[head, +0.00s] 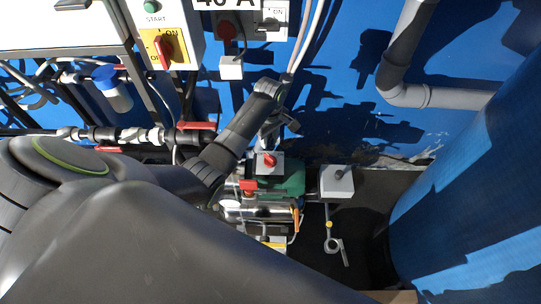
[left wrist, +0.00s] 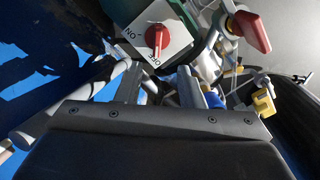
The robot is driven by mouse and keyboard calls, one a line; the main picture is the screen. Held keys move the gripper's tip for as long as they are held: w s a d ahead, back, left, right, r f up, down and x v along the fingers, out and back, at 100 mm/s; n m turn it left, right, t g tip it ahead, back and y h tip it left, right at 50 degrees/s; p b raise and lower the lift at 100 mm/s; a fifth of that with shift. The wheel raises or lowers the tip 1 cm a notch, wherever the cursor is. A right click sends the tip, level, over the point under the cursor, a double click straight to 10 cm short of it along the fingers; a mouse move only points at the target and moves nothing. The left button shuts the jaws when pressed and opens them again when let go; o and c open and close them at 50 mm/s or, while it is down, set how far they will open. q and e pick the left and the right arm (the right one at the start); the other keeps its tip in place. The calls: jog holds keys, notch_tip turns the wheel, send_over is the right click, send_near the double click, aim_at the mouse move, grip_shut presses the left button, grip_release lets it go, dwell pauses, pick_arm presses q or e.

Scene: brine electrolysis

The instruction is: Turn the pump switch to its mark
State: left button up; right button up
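The pump switch, a red knob on a pale box (head: 269,168), sits on top of the green pump in the head view. In the left wrist view the switch's square plate (left wrist: 177,38) is marked ON at its left and OFF below. Its red knob (left wrist: 157,41) stands nearly upright in that picture, with its lower end by OFF. My left gripper (head: 276,132) is just above the switch in the head view. In the left wrist view its two fingers (left wrist: 160,80) are apart with nothing between them, short of the knob. My right gripper is not in view.
Beside the switch are a red valve handle (left wrist: 252,32) and a yellow handle (left wrist: 264,100). The green pump (head: 292,183) lies below. A grey box (head: 337,181) stands to its right, and a large blue tank (head: 480,190) fills the right side. Wall panels with switches line the top.

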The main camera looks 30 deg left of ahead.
aim_at(270, 157)
pick_arm(q)
jog(key=f, duration=0.4)
jog(key=shift+w, duration=0.25)
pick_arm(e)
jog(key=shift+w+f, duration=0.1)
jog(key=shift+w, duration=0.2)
pick_arm(q)
notch_tip(270, 157, down, 4)
jog(key=shift+f+b, duration=0.1)
jog(key=shift+b, duration=0.3)
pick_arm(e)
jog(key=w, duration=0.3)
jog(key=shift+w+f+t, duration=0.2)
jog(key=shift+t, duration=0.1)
pick_arm(q)
notch_tip(270, 157, down, 3)
jog(key=shift+f+b, duration=0.1)
jog(key=shift+b, duration=0.25)
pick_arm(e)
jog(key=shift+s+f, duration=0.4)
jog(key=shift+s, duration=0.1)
pick_arm(q)
jog(key=shift+f, duration=0.4)
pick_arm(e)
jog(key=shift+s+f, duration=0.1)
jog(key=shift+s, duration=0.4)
pick_arm(q)
grip_shut()
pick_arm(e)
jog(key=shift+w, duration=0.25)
